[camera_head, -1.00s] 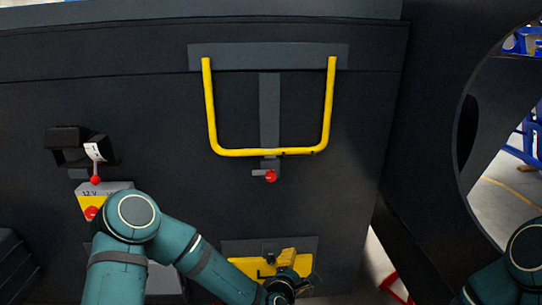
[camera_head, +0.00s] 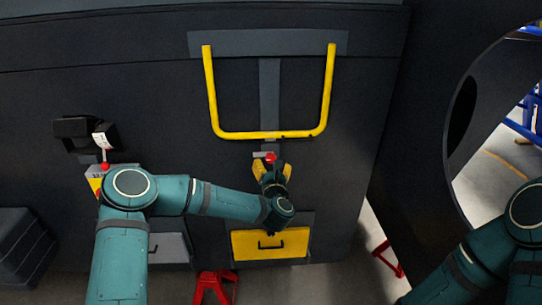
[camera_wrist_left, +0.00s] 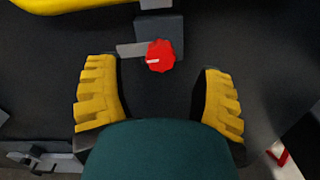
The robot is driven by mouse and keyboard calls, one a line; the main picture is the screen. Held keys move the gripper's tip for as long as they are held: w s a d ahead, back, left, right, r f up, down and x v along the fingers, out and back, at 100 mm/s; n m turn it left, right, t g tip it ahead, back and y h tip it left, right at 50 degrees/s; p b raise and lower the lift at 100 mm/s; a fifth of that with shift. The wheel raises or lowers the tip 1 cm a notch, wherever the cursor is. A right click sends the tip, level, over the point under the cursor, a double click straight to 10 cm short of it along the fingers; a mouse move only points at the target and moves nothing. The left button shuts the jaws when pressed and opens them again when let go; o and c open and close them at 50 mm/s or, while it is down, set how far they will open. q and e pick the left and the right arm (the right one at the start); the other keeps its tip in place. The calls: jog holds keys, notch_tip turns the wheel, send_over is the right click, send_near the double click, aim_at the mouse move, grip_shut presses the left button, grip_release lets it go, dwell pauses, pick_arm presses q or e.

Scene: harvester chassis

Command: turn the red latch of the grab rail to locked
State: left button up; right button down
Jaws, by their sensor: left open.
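The red latch (camera_head: 270,157) is a small red knob with a grey tab pointing left, just below the bottom bar of the yellow grab rail (camera_head: 270,135). The rail hangs on the dark chassis wall. In the left wrist view the red latch (camera_wrist_left: 160,56) lies ahead, a little above the space between the fingers, with a white mark on its face. My left gripper (camera_head: 272,167) is open and just below the latch; its yellow fingers (camera_wrist_left: 160,95) stand wide apart and hold nothing. My right arm shows at the lower right, with its gripper out of view.
A yellow drawer-like panel (camera_head: 270,244) with a black handle is below my left gripper. A black bracket with a red-tipped lever (camera_head: 104,166) is at the left. Red stands (camera_head: 213,287) are on the floor. A round opening is at the right.

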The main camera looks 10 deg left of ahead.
aim_at(271, 159)
pick_arm(q)
jog(key=shift+p+x, duration=0.35)
jog(key=shift+x, duration=2.25)
jog(key=shift+o, duration=0.2)
grip_shut()
